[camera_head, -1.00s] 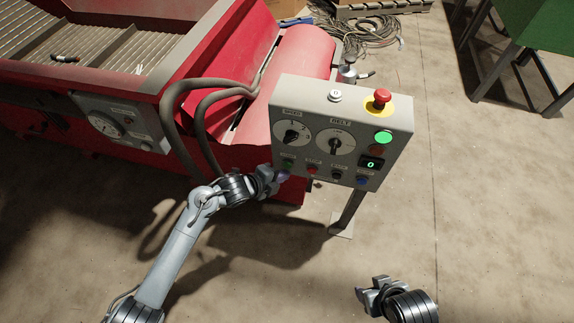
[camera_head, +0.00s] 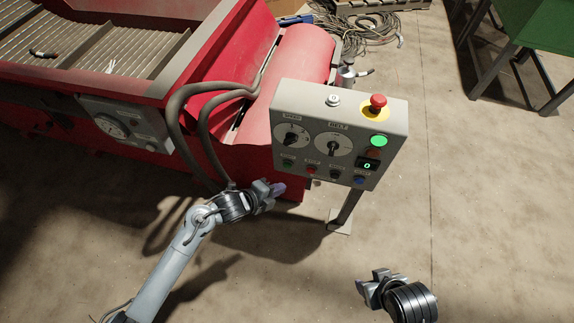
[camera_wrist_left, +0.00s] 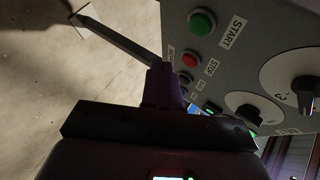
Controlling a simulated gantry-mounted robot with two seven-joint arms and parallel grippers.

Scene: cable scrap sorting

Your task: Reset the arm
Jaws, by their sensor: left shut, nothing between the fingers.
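My left gripper (camera_head: 277,189) is shut and empty. In the head view it hangs in front of and below the lower left corner of the grey control panel (camera_head: 394,112), apart from it. In the left wrist view the closed fingers (camera_wrist_left: 164,84) stand in front of the panel face, with the green START button (camera_wrist_left: 202,22) and red STOP button (camera_wrist_left: 190,60) beyond them. My right gripper (camera_head: 372,283) is at the bottom right over bare floor, away from the panel. Its fingertips are too small and angled to judge their opening.
The panel carries two dials, a red emergency button (camera_head: 378,101), a lit green lamp (camera_head: 379,141) and a display reading 0. It stands on a post with a floor plate (camera_head: 339,222). A red machine (camera_head: 215,55) with hoses fills the left. Open floor lies right and front.

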